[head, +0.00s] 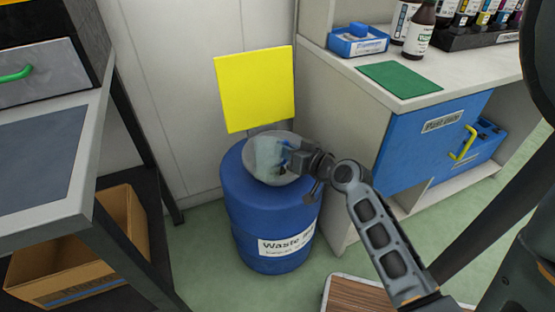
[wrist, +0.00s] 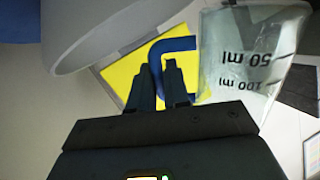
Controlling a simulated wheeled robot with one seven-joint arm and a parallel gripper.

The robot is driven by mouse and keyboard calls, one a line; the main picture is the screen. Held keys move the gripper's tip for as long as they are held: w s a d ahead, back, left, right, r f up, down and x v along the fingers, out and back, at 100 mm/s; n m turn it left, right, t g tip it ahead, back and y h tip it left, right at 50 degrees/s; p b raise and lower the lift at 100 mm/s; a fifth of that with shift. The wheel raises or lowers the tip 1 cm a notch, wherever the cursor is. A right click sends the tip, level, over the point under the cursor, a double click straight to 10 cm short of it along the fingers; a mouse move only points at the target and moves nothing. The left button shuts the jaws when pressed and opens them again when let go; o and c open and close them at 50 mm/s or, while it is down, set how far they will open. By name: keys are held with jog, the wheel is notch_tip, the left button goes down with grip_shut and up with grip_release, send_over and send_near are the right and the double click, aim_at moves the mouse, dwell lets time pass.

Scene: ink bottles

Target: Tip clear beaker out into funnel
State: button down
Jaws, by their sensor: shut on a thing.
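A clear beaker (head: 266,158) with a blue handle is over the pale grey funnel (head: 290,179), which sits on top of a blue waste barrel (head: 240,215). My gripper (head: 290,162) is shut on the handle, with the arm reaching in from the lower right. In the wrist view my gripper (wrist: 162,80) has its fingers closed on the blue handle (wrist: 177,45). The beaker (wrist: 240,65) is right of them, its 50 ml and 100 ml marks upside down. The funnel (wrist: 110,35) curves across the upper left. I cannot tell whether liquid is in the beaker.
A yellow panel (head: 256,88) stands behind the barrel. To the right, a counter (head: 425,105) holds a green mat (head: 400,78), a blue box (head: 358,40) and bottles (head: 418,32). A bench (head: 75,205) with a cardboard box (head: 85,260) below is at the left.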

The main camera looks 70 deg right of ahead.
aim_at(273, 157)
jog(key=shift+a+r+n+t+h+b, duration=0.2)
jog(key=shift+a+n+t+h+b, duration=0.15)
jog(key=shift+b, duration=0.55)
jog(key=a+n+h+b, duration=0.1)
jog(key=b, duration=0.4)
jog(key=shift+r+t, duration=0.15)
jog(key=shift+t, duration=0.2)
jog(key=b, duration=0.1)
jog(key=n+b, duration=0.1)
jog(key=b, duration=0.1)
jog(key=shift+a+r+t+h, duration=0.25)
jog(key=shift+r+t+h, duration=0.05)
jog(key=shift+h, duration=0.05)
jog(key=shift+s+a+r+n+b, duration=0.15)
jog(key=shift+n+b, duration=0.1)
jog(key=shift+b, duration=0.15)
